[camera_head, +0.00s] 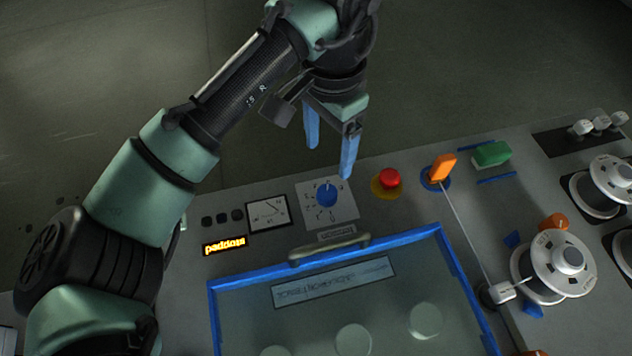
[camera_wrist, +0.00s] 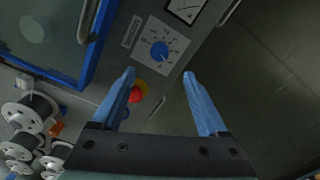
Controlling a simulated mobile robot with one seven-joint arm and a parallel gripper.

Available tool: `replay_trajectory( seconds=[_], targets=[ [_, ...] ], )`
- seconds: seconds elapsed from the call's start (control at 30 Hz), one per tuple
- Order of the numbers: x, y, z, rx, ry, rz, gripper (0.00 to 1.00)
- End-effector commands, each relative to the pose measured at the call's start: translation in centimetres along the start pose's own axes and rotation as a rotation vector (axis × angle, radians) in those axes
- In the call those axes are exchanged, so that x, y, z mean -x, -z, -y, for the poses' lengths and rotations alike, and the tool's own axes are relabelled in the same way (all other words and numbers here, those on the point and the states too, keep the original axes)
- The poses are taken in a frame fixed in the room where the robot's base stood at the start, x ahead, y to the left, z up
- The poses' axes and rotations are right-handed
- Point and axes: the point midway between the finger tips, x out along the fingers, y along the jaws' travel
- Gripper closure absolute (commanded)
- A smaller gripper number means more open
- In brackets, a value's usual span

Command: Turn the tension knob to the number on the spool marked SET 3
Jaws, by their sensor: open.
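The tension knob (camera_head: 327,195) is a blue round knob on a white dial plate (camera_head: 346,212) with marks around it. The knob also shows in the wrist view (camera_wrist: 159,50), ahead of the fingers and left of the gap's middle. My gripper (camera_head: 330,160) is open and empty, above and behind the panel's far edge, apart from the knob. Its two blue fingers frame bare floor and panel edge in the wrist view (camera_wrist: 166,80).
A red button (camera_head: 389,178) on a yellow base sits right of the dial. Beyond it are an orange lever (camera_head: 442,167) and a green block (camera_head: 491,154). A gauge (camera_head: 268,212) and lit display (camera_head: 224,245) lie left. A blue-framed lid (camera_head: 222,284) with a handle (camera_head: 329,248) is in front.

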Motion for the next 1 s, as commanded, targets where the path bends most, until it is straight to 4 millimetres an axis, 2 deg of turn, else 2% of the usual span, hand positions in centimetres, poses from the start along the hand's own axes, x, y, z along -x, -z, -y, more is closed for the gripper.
replay_trajectory(
  seconds=[0.3, 0.5, 0.7, 1.0],
  targets=[
    [-6.5, 0.0, -0.1, 0.0, -0.002, 0.0, 0.23],
    [-9.8, 0.1, -0.1, 0.0, 0.0, -0.002, 0.23],
    [-11.3, 0.1, -0.1, -0.001, 0.001, -0.003, 0.23],
    [-11.5, 0.2, -0.1, -0.001, 0.001, -0.005, 0.23]
  ],
)
